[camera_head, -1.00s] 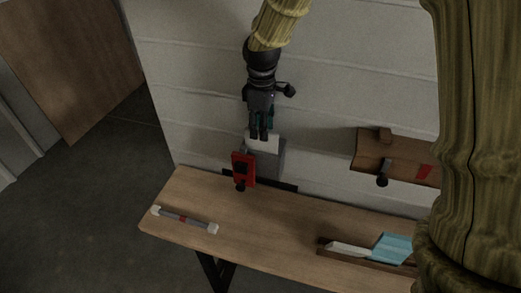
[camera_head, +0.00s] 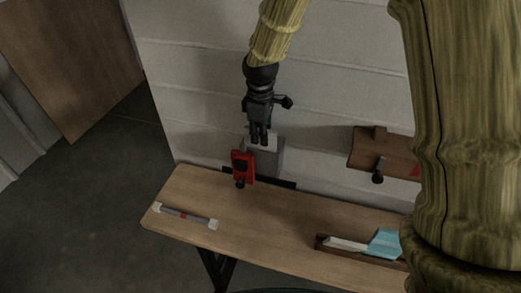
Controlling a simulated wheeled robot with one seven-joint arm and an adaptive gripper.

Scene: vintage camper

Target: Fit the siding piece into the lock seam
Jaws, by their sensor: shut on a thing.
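The siding piece (camera_head: 269,161) is a small light grey panel. It stands upright at the back of the bench, close to the white wall. My gripper (camera_head: 259,141) comes down from above and is shut on its top edge. A red clamp-like block (camera_head: 242,166) with a dark knob stands just left of the piece and covers part of its left side. A dark strip (camera_head: 287,185) runs along the bench's back edge below the piece. The lock seam cannot be made out clearly, and I cannot tell whether the piece's lower edge is seated.
The wooden bench (camera_head: 262,221) bears a grey bar with white ends (camera_head: 185,216) at left and a narrow wooden tray (camera_head: 320,246) with white and blue items at right. A brown wall fixture (camera_head: 366,154) sticks out at right. The bench's middle is clear.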

